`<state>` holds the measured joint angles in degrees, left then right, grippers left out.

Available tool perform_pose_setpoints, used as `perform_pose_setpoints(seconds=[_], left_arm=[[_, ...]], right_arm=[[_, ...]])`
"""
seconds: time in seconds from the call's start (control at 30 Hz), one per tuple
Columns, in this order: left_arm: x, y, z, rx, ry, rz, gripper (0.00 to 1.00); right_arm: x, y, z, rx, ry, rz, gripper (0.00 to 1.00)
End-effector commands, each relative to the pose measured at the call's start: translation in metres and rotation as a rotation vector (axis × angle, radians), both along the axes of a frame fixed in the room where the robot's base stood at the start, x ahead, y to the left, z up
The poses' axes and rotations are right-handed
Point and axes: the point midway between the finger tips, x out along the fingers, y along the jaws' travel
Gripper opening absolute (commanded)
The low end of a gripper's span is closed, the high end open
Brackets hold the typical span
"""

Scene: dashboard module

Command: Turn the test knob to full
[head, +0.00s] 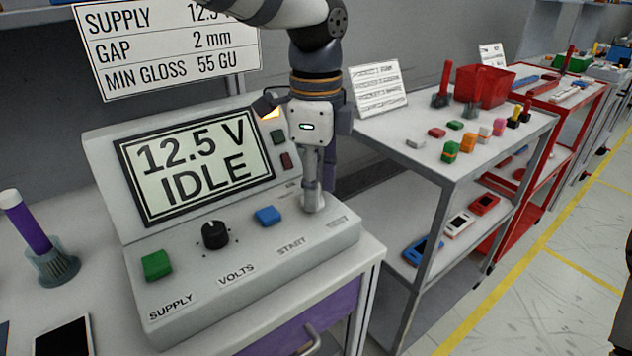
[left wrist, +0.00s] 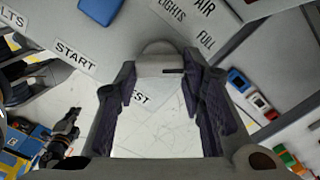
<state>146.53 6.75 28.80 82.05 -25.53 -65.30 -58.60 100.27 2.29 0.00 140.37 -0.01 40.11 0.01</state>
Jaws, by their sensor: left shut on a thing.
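The test knob (left wrist: 160,62) is light grey with a dark pointer line in the left wrist view; it sits between the two fingers of my left gripper (left wrist: 168,85). The gripper is shut on it, pointing down at the right end of the grey console. In the head view my left gripper (head: 313,203) covers the knob, beside the TEST label (head: 338,219). AIR, LIGHTS and FULL labels (left wrist: 205,40) show near the knob in the left wrist view. I cannot tell exactly which label the pointer lines up with. The screen (head: 196,165) reads 12.5 V IDLE.
On the console are a green SUPPLY button (head: 156,265), a black VOLTS knob (head: 215,235) and a blue START button (head: 267,215). A specification sign (head: 170,45) hangs behind. A grey cart (head: 425,165) with small parts stands to the right. A purple-handled tool (head: 28,222) stands left.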

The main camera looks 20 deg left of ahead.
Motion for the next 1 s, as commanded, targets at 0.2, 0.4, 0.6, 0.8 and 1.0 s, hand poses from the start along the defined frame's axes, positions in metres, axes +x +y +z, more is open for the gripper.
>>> perform_pose_setpoints(seconds=[0.2, 0.4, 0.6, 0.8, 1.0], left_arm=[[0.0, 0.0, -0.001, 0.0, 0.002, -0.001, 0.57], [0.0, 0.0, 0.0, 0.0, 0.001, 0.0, 0.57], [0.001, 0.0, 0.034, -0.001, -0.005, 0.0, 0.57], [0.001, -0.001, 0.087, -0.001, -0.003, 0.0, 0.57], [0.0, -0.001, 0.116, 0.0, 0.001, -0.001, 0.57]], right_arm=[[0.0, 0.0, 0.0, 0.0, 0.001, 0.0, 0.0], [0.0, 0.0, 0.0, 0.0, 0.0, 0.0, 0.0], [0.0, 0.0, 0.0, 0.0, 0.0, 0.0, 0.0], [0.0, 0.0, 0.0, 0.0, 0.0, 0.0, 0.0], [0.0, 0.0, 0.0, 0.0, 0.0, 0.0, 0.0]])
